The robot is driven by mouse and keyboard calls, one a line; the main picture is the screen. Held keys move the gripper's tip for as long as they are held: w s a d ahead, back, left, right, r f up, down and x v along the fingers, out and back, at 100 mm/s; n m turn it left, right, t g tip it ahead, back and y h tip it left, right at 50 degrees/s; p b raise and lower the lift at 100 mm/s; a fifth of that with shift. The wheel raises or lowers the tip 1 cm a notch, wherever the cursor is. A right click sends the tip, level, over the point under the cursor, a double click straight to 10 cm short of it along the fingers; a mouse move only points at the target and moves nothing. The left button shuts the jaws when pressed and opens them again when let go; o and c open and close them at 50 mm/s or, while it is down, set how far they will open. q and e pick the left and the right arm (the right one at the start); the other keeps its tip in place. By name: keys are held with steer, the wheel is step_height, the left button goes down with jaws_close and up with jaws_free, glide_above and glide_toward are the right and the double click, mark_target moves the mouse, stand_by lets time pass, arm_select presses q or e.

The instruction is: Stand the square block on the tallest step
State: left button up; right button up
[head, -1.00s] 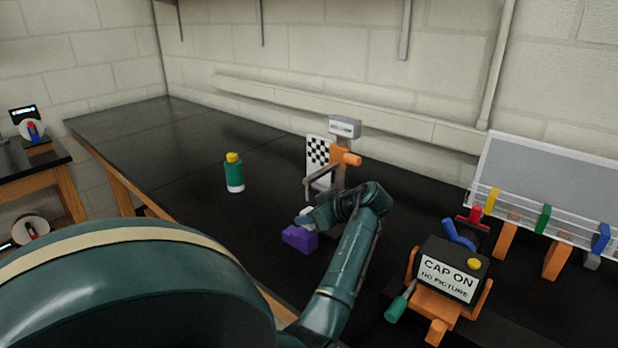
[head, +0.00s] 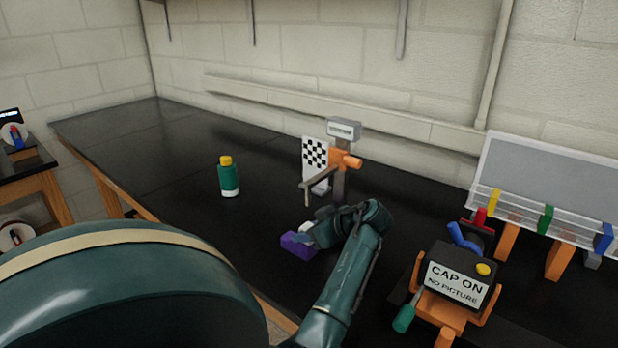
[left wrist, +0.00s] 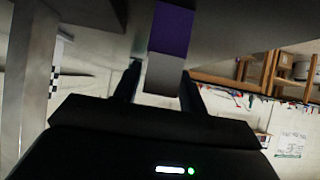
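A small pale grey block (head: 306,227) is at the tip of my left gripper (head: 319,228), near the middle of the head view. A purple piece (head: 296,245) is right against it, lower and to the left. In the left wrist view the grey block (left wrist: 165,75) is between the two fingers of my left gripper (left wrist: 160,80), which look closed on its sides. I cannot tell whether grey and purple are one body, or whether purple touches the bench. My right gripper is not in view.
A grey stand (head: 343,130) with a checkered board (head: 316,160) and orange arm is just behind the gripper. A green bottle (head: 228,178) stands left. The black bench (head: 150,140) is clear at far left.

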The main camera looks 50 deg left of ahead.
arm_select(q)
steer(key=shift+o, duration=1)
steer(key=shift+r, duration=0.25)
steer(key=b+v, duration=0.2)
steer(key=v, duration=1)
steer(key=shift+s, duration=0.1)
